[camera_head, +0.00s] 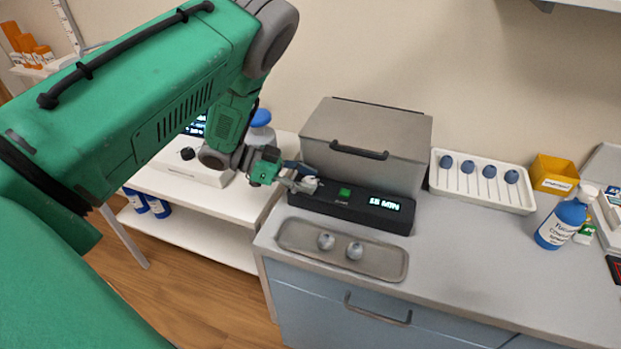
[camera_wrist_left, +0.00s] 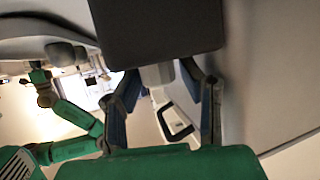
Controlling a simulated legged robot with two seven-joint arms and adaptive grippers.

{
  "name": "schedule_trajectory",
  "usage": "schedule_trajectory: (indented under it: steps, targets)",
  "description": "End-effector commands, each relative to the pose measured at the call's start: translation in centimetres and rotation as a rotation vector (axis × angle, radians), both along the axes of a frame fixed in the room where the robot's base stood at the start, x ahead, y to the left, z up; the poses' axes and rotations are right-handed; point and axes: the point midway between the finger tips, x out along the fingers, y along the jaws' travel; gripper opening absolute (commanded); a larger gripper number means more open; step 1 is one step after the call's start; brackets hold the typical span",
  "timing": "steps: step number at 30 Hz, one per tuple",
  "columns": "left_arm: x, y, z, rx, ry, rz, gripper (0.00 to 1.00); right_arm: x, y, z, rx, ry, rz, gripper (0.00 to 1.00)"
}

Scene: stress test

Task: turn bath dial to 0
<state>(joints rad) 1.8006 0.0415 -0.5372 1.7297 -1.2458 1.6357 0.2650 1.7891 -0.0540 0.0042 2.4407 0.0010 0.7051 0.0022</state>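The bath is a grey lidded box with a black control panel (camera_head: 350,206) along its front. Its display (camera_head: 384,203) reads "15 MIN" and a green button (camera_head: 344,192) sits left of it. My left gripper (camera_head: 303,180) is at the panel's left end, around a pale knob-like part (camera_head: 310,186), which seems to be the dial. In the left wrist view, the fingers (camera_wrist_left: 160,80) stand apart on either side of this pale part (camera_wrist_left: 157,76). Whether they touch it cannot be told. The dial's marking is hidden. A second green arm (camera_wrist_left: 75,118) shows there; its gripper is unclear.
A grey tray (camera_head: 290,236) with two small round items lies in front of the bath. A white rack (camera_head: 436,180) with blue-topped tools, a yellow box (camera_head: 553,175) and a blue bottle (camera_head: 561,224) are to the right. A white shelf cart (camera_head: 240,203) stands left.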

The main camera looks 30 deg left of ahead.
Motion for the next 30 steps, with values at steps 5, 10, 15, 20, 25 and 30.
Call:
schedule_trajectory:
  steps: [5,10,15,20,25,30]
  targets:
    - [0.15,-0.55,-0.05,0.004,0.001,0.001,0.35,0.0,0.05,0.03,0.001,0.0,0.001,0.0]
    - [0.15,-0.82,-0.01,0.008,0.002,0.001,0.29,0.0,0.04,0.02,0.001,0.0,0.001,0.0]
    - [0.18,-0.88,0.02,0.006,0.001,-0.001,0.0,0.01,0.01,0.02,0.0,0.0,0.0,0.0]
    - [0.17,-0.71,0.01,0.002,-0.001,-0.002,0.0,0.01,0.02,0.03,0.0,0.0,0.001,0.0]
    - [0.16,-0.64,0.05,0.002,-0.001,0.0,0.0,0.01,0.03,0.04,0.0,0.0,0.001,0.0]
    - [0.16,-0.54,0.07,0.003,-0.002,0.002,0.0,0.01,0.03,0.04,0.0,0.0,0.001,0.0]
